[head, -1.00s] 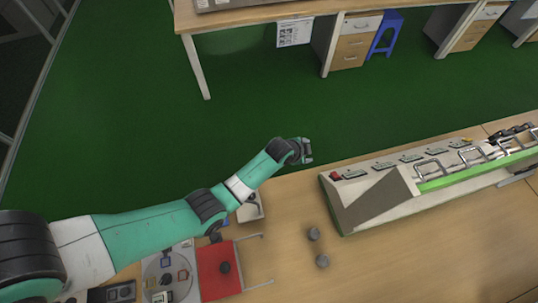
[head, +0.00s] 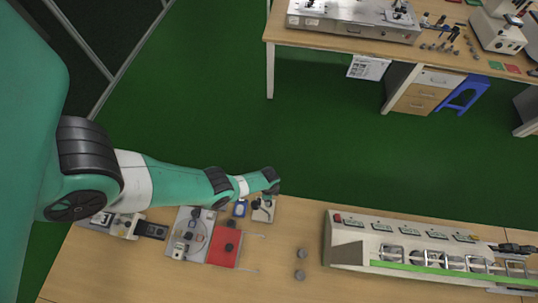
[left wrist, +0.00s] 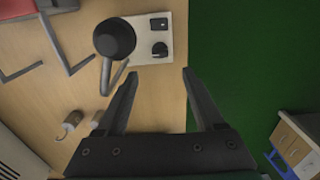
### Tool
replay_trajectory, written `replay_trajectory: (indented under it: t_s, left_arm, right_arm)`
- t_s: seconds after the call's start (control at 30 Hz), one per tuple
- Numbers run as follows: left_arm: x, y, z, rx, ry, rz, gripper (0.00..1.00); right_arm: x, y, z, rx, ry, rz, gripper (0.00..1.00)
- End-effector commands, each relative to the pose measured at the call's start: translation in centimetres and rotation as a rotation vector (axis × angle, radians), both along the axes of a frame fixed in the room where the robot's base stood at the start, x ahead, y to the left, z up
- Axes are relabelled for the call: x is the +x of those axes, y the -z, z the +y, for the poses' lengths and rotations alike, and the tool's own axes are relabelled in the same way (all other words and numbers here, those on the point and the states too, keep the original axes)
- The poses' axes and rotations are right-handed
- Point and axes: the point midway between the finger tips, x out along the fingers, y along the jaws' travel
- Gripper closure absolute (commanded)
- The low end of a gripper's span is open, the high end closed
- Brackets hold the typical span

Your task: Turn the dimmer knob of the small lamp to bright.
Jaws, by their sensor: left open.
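The small lamp has a round black head (left wrist: 114,38) on a bent grey stem. Its white base (left wrist: 150,22) lies near the table's edge in the left wrist view. A round black knob (left wrist: 160,49) and a small dark rectangular part (left wrist: 158,24) sit on the base. The lamp's base also shows in the head view (head: 264,212), partly under my arm. My left gripper (left wrist: 160,73) is open and empty, with the knob just beyond and between its fingertips in the picture. My right gripper is in neither current view.
A red board (head: 225,248) with wire hooks and a grey panel (head: 187,236) lie left of the lamp. Two grey cylinders (head: 301,264) stand on open table. A long device with a green strip (head: 420,265) fills the right. Green floor (head: 330,170) lies beyond the edge.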

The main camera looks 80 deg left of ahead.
Motion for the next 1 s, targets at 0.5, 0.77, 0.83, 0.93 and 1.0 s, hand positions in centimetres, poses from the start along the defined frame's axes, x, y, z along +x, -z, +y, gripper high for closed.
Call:
replay_trajectory:
  t_s: [0.5,0.77,0.83,0.93,1.0]
  left_arm:
    - [0.1,9.7,0.0,0.001,0.000,-0.001,0.30]
    - [0.1,9.7,0.0,0.001,0.000,-0.001,0.30]
    - [0.1,9.7,0.0,0.001,0.000,-0.001,0.30]
    - [0.1,9.7,0.0,0.001,0.000,-0.001,0.48]
    - [0.1,9.7,0.0,0.001,0.000,-0.001,0.61]
  right_arm:
    - [0.0,9.0,0.0,0.000,0.000,0.000,0.50]
    - [0.0,8.9,0.0,0.000,0.000,0.000,0.50]
    - [0.0,8.9,0.0,0.000,0.000,0.000,0.50]
    - [0.0,8.9,0.0,0.000,0.000,0.000,0.50]
    - [0.0,8.9,0.0,0.000,0.000,0.000,0.50]
